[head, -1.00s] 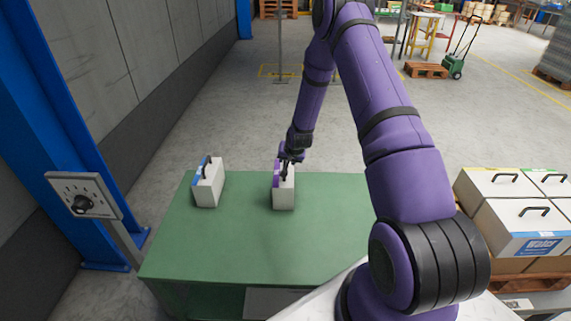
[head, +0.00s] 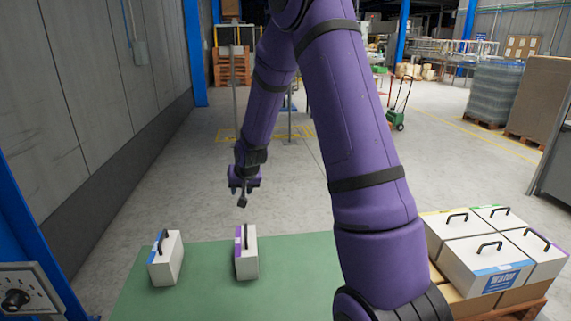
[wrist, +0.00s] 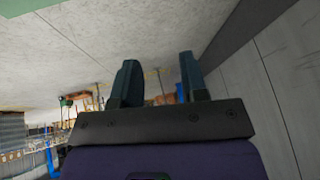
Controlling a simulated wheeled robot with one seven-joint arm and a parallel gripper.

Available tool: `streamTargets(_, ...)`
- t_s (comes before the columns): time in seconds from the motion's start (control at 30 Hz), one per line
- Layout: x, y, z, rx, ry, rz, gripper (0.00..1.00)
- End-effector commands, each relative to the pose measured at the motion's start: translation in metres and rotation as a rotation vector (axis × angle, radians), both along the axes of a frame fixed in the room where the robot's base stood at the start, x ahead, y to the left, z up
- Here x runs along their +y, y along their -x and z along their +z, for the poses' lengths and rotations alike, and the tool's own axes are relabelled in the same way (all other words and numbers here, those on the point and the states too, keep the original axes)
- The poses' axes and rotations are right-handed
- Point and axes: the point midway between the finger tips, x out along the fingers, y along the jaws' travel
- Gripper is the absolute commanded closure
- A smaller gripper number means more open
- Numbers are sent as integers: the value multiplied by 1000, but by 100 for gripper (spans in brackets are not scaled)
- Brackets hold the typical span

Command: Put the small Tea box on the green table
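A small white box with a purple strip and black handle (head: 249,262) stands upright on the green table (head: 206,285). Its lettering is not readable from here, so I cannot confirm that it is the Tea box. A similar white box with a blue strip (head: 168,264) stands to its left on the same table. My gripper (head: 243,199) is in the air above and beyond the purple-strip box, apart from it. In the wrist view my gripper (wrist: 159,82) has its two fingers spread with nothing between them.
Larger white handled boxes, one marked Water (head: 487,263), are stacked on a pallet at the right. A blue post and control panel (head: 22,295) stand at the left. Table surface around the two small boxes is clear. Open floor lies beyond.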

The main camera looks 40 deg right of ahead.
Motion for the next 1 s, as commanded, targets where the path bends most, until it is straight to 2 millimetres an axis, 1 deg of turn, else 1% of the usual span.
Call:
streamTargets(0.03,7,7,23,-4,12,18,60)
streamTargets(0.1,17,18,48,3,26,44,60)
streamTargets(0.17,25,29,69,8,37,63,60)
streamTargets(0.2,31,37,82,11,44,78,60)
streamTargets(0.27,38,50,101,15,55,98,60)
streamTargets(0.3,43,59,114,19,63,110,60)
streamTargets(0.37,51,74,131,23,71,130,60)
streamTargets(0.5,69,111,168,32,90,174,60)
streamTargets(0.57,76,128,182,35,98,194,60)
streamTargets(0.6,81,139,191,38,103,207,60)
streamTargets(0.67,87,157,203,41,109,225,60)
streamTargets(0.8,101,201,227,47,123,270,60)
streamTargets(0.97,114,254,246,54,133,323,60)
streamTargets(1.0,117,267,250,55,136,337,60)
